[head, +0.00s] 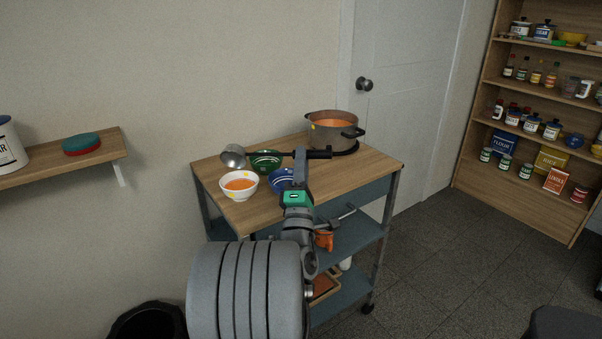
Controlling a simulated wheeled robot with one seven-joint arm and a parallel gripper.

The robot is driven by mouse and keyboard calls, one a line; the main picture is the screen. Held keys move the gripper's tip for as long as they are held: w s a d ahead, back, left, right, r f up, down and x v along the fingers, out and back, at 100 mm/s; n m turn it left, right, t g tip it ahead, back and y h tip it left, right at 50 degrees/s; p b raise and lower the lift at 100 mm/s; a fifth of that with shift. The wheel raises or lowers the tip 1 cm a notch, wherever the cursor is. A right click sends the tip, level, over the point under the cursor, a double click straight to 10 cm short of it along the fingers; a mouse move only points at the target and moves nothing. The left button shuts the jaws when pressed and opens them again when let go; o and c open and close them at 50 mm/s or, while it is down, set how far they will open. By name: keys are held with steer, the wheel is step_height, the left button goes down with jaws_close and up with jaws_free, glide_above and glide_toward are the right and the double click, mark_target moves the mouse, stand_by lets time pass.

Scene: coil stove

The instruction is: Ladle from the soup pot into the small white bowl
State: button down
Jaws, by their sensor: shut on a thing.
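The small white bowl (239,193) stands at the front left of the cart top, with orange soup and a yellow mark visible on it. The soup pot (333,134), grey with dark handles and orange soup inside, stands at the back right of the cart top. My gripper (300,157) is shut on the dark handle of the ladle (233,156). The ladle is held roughly level, its metal scoop on the left, near and behind the white bowl in the picture. What the scoop holds cannot be seen.
A green bowl (266,159) and a blue bowl (280,180) stand close to the white bowl, partly hidden by the ladle and my arm. The wooden cart top (362,172) is bare at the right. A wall shelf (100,150) is at left.

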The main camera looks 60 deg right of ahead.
steer(key=shift+f+t+b, duration=0.35)
steer(key=shift+t+b, duration=0.05)
steer(key=shift+b, duration=0.05)
steer(key=r+g+p, duration=0.1)
steer(key=p, duration=0.4)
steer(key=shift+r+y+p, duration=0.3)
steer(key=shift+y, duration=0.1)
steer(key=g+y+p, duration=0.1)
steer(key=p, duration=0.4)
steer(key=m+g+y+p, duration=0.1)
steer(key=p, duration=0.3)
steer(key=shift+a+r+y+p, duration=0.15)
steer(key=shift+r+y+p, duration=0.05)
steer(key=shift+y+p, duration=0.15)
steer(key=g+y+p, duration=0.1)
steer(key=y+p, duration=0.1)
steer(key=p, duration=0.8)
steer(key=r+m+g+y+p, duration=0.1)
steer(key=g+y+p, duration=0.1)
steer(key=p, duration=0.9)
steer(key=shift+y, duration=0.55)
